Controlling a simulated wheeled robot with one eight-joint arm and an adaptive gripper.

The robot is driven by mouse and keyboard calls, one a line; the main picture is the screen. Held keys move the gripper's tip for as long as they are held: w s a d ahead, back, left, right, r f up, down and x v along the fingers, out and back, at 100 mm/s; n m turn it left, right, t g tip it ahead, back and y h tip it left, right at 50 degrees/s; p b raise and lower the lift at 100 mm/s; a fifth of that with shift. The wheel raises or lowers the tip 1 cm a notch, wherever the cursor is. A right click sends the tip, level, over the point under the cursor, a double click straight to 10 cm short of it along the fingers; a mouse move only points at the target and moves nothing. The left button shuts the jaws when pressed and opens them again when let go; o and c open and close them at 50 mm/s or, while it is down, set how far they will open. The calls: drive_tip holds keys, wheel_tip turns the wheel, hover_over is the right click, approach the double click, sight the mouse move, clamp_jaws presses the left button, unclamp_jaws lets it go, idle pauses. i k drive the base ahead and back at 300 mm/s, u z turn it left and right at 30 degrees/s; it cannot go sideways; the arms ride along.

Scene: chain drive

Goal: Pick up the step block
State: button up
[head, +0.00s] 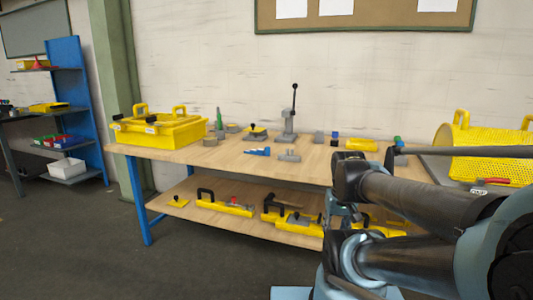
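A blue piece with a stepped outline (257,151) lies near the front edge of the wooden workbench (225,160). A small grey block (289,156) with a raised middle sits just to its right. Both are small here, and I cannot tell for certain which one is the step block. Both rest on the bench top with nothing holding them. My arm's dark links fill the lower right, to the right of both pieces and apart from them. I cannot make out my gripper among them.
A yellow crate (160,132) stands at the bench's left end. A grey press with an upright lever (289,137) stands behind the small pieces. A yellow perforated basket (490,155) is at the right. Yellow-based items (225,208) fill the lower shelf. Floor at left is clear.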

sight(265, 152)
drive_tip(key=i, duration=0.85)
drive_tip(key=u, duration=0.05)
